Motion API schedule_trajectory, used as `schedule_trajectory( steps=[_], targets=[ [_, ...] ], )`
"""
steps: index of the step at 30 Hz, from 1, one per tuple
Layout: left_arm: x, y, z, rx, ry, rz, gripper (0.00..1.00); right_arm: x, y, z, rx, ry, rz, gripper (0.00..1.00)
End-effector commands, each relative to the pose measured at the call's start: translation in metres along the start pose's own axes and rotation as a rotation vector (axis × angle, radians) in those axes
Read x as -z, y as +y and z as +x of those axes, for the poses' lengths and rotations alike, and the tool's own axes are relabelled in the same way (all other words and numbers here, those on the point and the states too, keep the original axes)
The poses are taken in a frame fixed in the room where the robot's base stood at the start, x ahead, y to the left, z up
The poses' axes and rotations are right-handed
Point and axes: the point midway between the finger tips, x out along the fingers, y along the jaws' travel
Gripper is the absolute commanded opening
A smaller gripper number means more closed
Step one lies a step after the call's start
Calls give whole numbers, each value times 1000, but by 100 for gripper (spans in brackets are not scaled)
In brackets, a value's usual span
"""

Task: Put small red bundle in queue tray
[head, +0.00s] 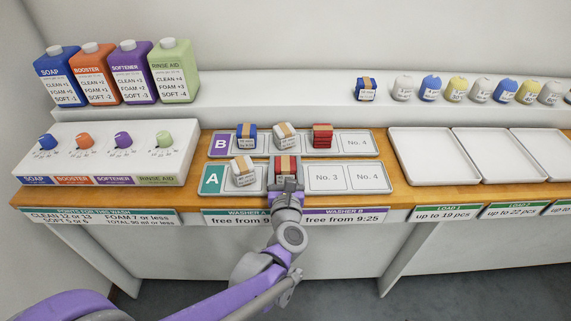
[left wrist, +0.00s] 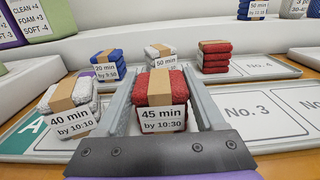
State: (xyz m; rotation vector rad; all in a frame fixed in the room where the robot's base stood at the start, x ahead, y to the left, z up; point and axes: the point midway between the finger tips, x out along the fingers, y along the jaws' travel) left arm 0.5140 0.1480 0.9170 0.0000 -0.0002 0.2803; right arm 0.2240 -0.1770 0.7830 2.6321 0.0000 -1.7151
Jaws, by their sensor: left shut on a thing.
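A small red bundle (head: 285,163) with a tan band sits at the second place of queue tray A (head: 316,179). In the left wrist view the red bundle (left wrist: 161,90) is labelled "45 min by 10:30". My left gripper (head: 286,184) is shut on it, with one finger along each side. I cannot tell whether its underside touches the tray. A white bundle (head: 243,171), "40 min by 10:10", lies just left in tray A. Tray B (head: 352,142) behind holds a blue bundle (head: 247,135), a white bundle (head: 285,134) and another red bundle (head: 322,136).
Places 3 and 4 of tray A and place 4 of tray B are empty. Empty white trays (head: 436,157) stand to the right. A dial panel (head: 104,157) and several bottles (head: 174,72) are at left. A blue bundle (head: 366,90) and several round bundles (head: 453,90) line the shelf.

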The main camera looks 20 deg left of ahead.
Motion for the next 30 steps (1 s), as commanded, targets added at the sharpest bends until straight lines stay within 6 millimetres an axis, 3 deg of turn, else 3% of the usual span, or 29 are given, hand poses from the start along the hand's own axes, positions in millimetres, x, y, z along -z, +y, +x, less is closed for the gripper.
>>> schedule_trajectory(
  steps=[1, 5, 15, 20, 30],
  targets=[
    [1, 0, 0, 0, 0, 0, 76, 0, 0, 1, 0, 0, 0, 100],
    [0, 0, 0, 0, 0, 0, 99, 0, 0, 0, 0, 0, 0, 100],
    [-4, 0, -2, 1, 0, 0, 100, 1, 0, -3, 0, 1, 0, 100],
    [-3, -1, -28, 3, 1, -2, 100, 2, 0, -4, 0, 1, 0, 100],
    [-3, -1, -99, 4, 1, -2, 100, 4, 0, -9, 0, 3, 0, 100]
  ],
)
